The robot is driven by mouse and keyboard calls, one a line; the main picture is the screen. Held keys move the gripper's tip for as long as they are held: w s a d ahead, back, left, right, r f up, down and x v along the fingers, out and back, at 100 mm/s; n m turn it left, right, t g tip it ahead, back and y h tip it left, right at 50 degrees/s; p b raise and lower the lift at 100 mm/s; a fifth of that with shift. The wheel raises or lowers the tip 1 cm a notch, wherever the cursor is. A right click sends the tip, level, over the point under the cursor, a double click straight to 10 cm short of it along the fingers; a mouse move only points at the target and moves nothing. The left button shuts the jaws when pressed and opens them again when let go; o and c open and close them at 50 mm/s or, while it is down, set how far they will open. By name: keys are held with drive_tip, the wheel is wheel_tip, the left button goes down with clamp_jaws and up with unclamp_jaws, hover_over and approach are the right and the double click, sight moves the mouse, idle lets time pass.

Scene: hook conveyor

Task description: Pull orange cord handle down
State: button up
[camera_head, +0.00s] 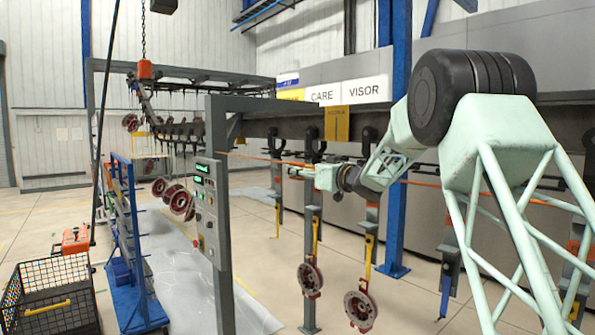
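An orange cord (262,158) runs nearly level along the conveyor line, from near the control post toward the right. It shows again right of my wrist, where my arm hides part of it. No separate handle on the cord can be made out. My gripper (305,173) is at the end of my pale green arm, pointing left. In the picture it lies just below the cord and in front of a grey post (312,220). I cannot tell whether it touches the cord. Its fingers are too small to show whether they are open or shut.
A control panel (206,212) with buttons stands on a post left of my gripper. Red discs (310,278) hang from the conveyor hooks below. A blue cart (133,240) and a black mesh crate (50,295) stand at the left. A blue column (393,235) rises behind my arm.

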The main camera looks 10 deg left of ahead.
clamp_jaws()
wheel_tip(320, 180, down, 5)
drive_tip(key=shift+f+b, duration=0.2)
drive_tip(key=shift+b, duration=0.35)
unclamp_jaws()
drive_tip(key=shift+r, duration=0.1)
drive_tip(key=v, duration=1.2)
